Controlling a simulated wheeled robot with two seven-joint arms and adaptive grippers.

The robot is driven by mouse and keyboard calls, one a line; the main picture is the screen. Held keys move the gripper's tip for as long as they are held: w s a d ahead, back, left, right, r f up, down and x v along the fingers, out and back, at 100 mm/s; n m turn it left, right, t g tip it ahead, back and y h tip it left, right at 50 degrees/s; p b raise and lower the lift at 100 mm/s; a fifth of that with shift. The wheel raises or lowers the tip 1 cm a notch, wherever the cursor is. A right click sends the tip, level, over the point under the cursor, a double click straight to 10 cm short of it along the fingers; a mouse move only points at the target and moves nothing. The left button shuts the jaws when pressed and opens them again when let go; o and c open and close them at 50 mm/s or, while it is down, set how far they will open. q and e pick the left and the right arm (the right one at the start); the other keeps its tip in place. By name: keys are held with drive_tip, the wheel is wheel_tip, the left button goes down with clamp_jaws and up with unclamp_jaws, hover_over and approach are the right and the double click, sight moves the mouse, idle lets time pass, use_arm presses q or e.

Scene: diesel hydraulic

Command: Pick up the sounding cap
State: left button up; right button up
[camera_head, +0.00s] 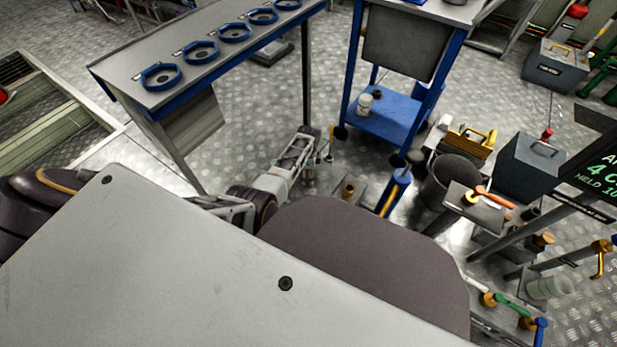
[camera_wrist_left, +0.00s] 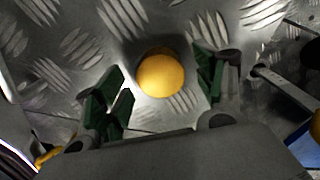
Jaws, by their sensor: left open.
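A round yellow cap (camera_wrist_left: 162,75), which I take to be the sounding cap, shows from above in the left wrist view. My left gripper (camera_wrist_left: 157,92) is open, with one green-padded finger on each side of the cap. A gap shows between the cap and each finger; I cannot tell how far below the fingertips the cap lies. In the head view my left gripper (camera_head: 311,178) hangs low over the metal floor, and I cannot clearly make out the cap there. My right gripper is not in view.
A brass fitting (camera_head: 348,189) stands just right of my left gripper, with a blue-and-yellow post (camera_head: 393,192) beyond it. A dark bucket (camera_head: 450,180) and a grey toolbox (camera_head: 527,166) stand further right. A bench (camera_head: 225,55) and a blue cart (camera_head: 384,118) stand behind.

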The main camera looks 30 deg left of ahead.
use_arm(q)
drive_tip(key=shift+f, duration=0.1)
idle(0.5)
drive_tip(key=c, duration=1.1)
drive_tip(key=shift+r, duration=0.2)
